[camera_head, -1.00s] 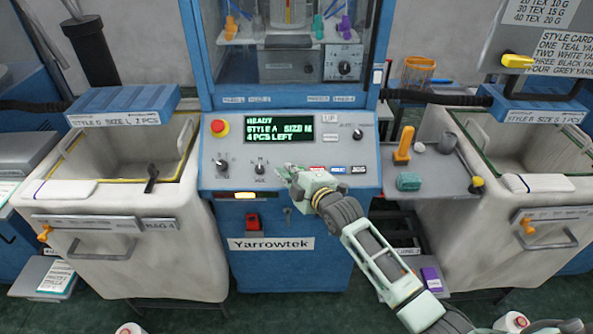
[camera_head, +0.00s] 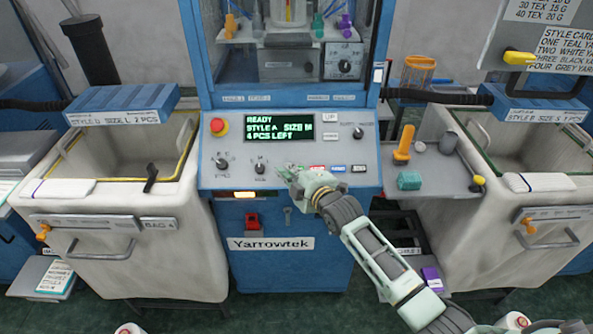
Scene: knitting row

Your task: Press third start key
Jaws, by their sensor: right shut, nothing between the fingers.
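The blue Yarrowtek knitting machine (camera_head: 330,240) stands in the centre with a sloped control panel (camera_head: 225,178). Its green-lit display (camera_head: 279,128) reads READY, STYLE A, SIZE M, 4 PCS LEFT. A row of small keys runs below the display: a red key (camera_head: 317,168), a blue key (camera_head: 339,168) and a dark key (camera_head: 358,168) show. My right gripper (camera_head: 286,172) is shut and empty over the left part of this row, and hides what lies under it. I cannot tell whether its tips touch the panel. My left gripper is not in view.
A red stop button (camera_head: 218,126) and two knobs (camera_head: 222,165) are on the panel's left. Bins (camera_head: 105,255) flank the machine. A grey side shelf (camera_head: 437,180) holds an orange-handled tool (camera_head: 403,143) and a teal block (camera_head: 409,181).

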